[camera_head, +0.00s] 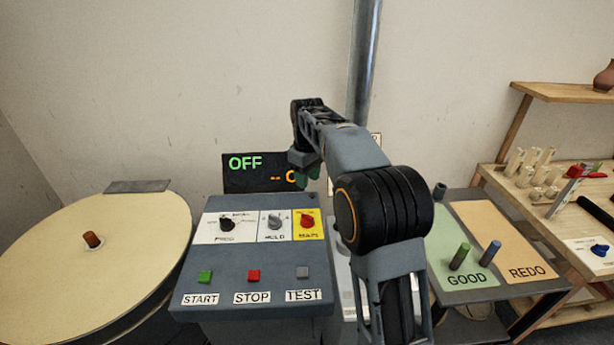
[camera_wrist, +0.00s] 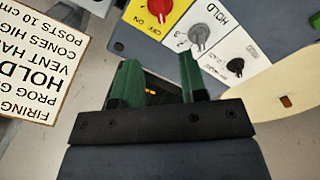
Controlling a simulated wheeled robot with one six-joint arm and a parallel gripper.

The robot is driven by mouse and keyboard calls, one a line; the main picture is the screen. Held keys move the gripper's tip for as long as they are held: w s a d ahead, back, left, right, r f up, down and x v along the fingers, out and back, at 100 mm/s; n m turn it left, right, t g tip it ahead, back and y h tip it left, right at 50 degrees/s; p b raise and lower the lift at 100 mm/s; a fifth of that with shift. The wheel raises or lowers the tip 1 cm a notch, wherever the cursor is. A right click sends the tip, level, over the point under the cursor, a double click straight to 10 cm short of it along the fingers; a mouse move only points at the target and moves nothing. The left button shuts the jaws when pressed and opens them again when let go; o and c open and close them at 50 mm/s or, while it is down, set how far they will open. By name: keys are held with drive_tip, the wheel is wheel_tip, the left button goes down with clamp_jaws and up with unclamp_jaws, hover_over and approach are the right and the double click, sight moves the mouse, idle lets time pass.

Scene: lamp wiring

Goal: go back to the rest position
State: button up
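My gripper (camera_wrist: 158,72) shows in the wrist view with two green fingers apart and nothing between them. In the head view my gripper (camera_head: 306,172) is small and partly hidden by my own arm, which reaches forward over the right part of the grey control panel (camera_head: 240,258). The fingers are in front of the dark display (camera_head: 250,188), which reads OFF in green with orange characters below. The wrist view also shows the red knob (camera_wrist: 160,8), the grey HOLD knob (camera_wrist: 199,36) and a black knob (camera_wrist: 235,66).
A metal post (camera_head: 365,60) rises behind my arm. At right are a GOOD/REDO board (camera_head: 520,240) with green and blue pegs and a wooden bench (camera_head: 495,180). A printed sign (camera_wrist: 38,60) is at left in the wrist view.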

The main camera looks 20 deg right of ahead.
drive_tip(key=s+f+m+t, duration=0.2)
drive_tip(key=s+m, duration=0.1)
drive_tip(key=s, duration=1)
drive_tip(key=s+f+m+t, duration=0.2)
drive_tip(key=s+m, duration=0.2)
drive_tip(key=s, duration=0.8)
drive_tip(key=shift+s+f, duration=0.15)
drive_tip(key=shift+s, duration=0.2)
